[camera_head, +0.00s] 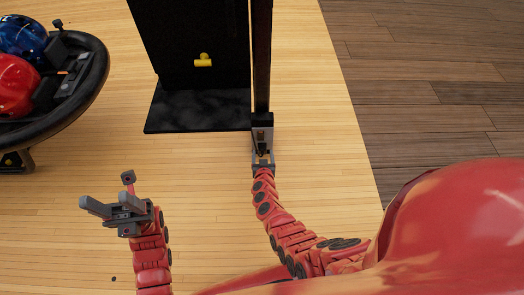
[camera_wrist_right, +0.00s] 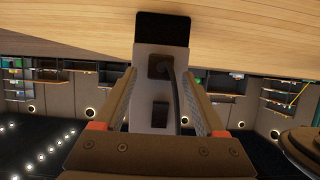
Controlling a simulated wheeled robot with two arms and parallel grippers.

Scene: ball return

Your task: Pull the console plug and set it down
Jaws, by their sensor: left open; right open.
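The console (camera_head: 262,60) is a tall dark post with a grey lower face, seen in the head view. In the right wrist view its grey panel (camera_wrist_right: 146,52) bears a dark square plug (camera_wrist_right: 157,67) with a black cable (camera_wrist_right: 178,98) curving from it. A second dark patch (camera_wrist_right: 160,115) sits on the panel closer to me. My right gripper (camera_head: 262,160) is open at the console's foot; in the wrist view its fingers (camera_wrist_right: 161,82) stand either side of the panel and plug. Contact cannot be told. My left gripper (camera_head: 103,210) is open and empty over the wooden floor.
A black upright panel with a flat base (camera_head: 195,112) and a yellow fitting (camera_head: 203,60) stands left of the console. A round ball rack (camera_head: 92,85) with a blue ball (camera_head: 22,38) and a red ball (camera_head: 14,85) is at far left. Pale floor between is clear.

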